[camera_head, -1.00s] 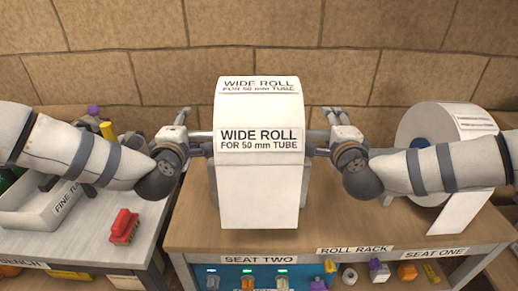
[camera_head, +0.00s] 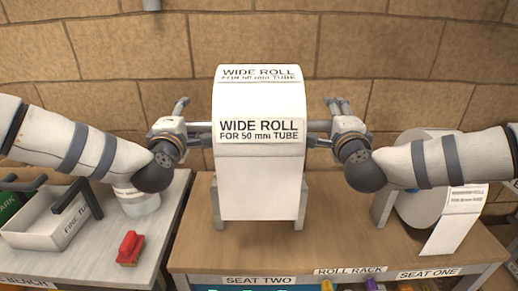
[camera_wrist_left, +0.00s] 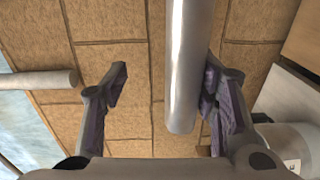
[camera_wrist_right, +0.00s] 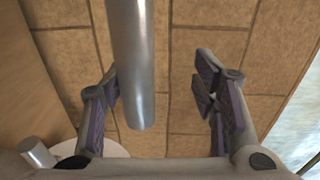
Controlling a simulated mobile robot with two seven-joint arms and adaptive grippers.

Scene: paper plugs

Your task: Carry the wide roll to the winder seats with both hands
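The wide roll (camera_head: 260,180), a white labelled paper roll, hangs in the middle of the head view on a metal bar (camera_wrist_left: 187,70), above the grey posts (camera_head: 217,208) at the seat two label. My left gripper (camera_head: 184,117) is at the bar's left end, my right gripper (camera_head: 329,117) at its right end. In both wrist views the fingers stand wide apart, with the bar between them and close to one finger only. The bar also shows in the right wrist view (camera_wrist_right: 131,65). No winder can be made out.
The wooden roll rack (camera_head: 340,240) lies below, with another white roll (camera_head: 430,200) at its right end. A grey bench (camera_head: 165,235) at left holds a white tray (camera_head: 40,228) and a red object (camera_head: 130,248). A brick wall is behind.

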